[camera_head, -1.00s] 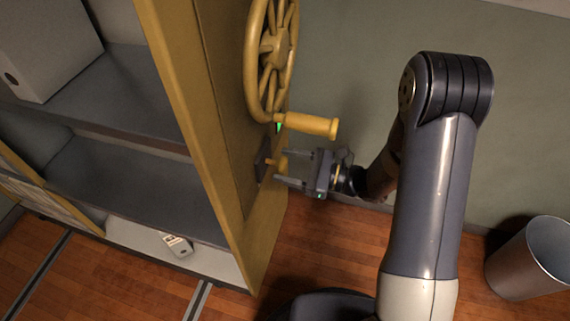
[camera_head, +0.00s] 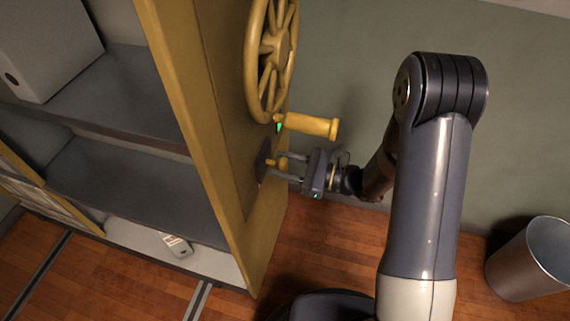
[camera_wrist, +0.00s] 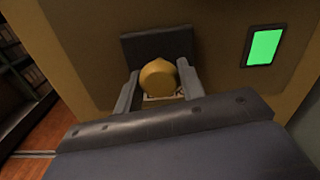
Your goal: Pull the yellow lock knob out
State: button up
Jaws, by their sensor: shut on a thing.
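The yellow lock knob (camera_wrist: 159,77) sits in front of a dark plate (camera_wrist: 150,48) on the yellow side panel of the shelf unit. In the head view the knob (camera_head: 282,162) shows below the wheel's handle, partly hidden by my fingers. My gripper (camera_head: 284,166) reaches it from the right. In the wrist view its two fingers (camera_wrist: 159,90) stand on either side of the knob and are shut on it.
A yellow spoked handwheel (camera_head: 272,48) with a crank handle (camera_head: 310,124) is just above my gripper. A green lit rectangle (camera_wrist: 265,46) is on the panel. Grey shelves (camera_head: 130,185) stand at left. A metal bin (camera_head: 535,258) stands at right on the wooden floor.

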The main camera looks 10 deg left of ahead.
grip_shut()
jog(key=d, duration=0.3)
jog(key=shift+s+d, duration=0.1)
jog(key=shift+s, duration=0.05)
jog(key=o, duration=1)
grip_release()
jog(key=shift+d, duration=0.15)
jog(key=d, duration=1)
jog(key=shift+s+d, duration=0.4)
jog(key=a, duration=0.8)
jog(key=w+a, duration=0.1)
jog(key=a, duration=0.3)
jog(key=shift+a, duration=0.35)
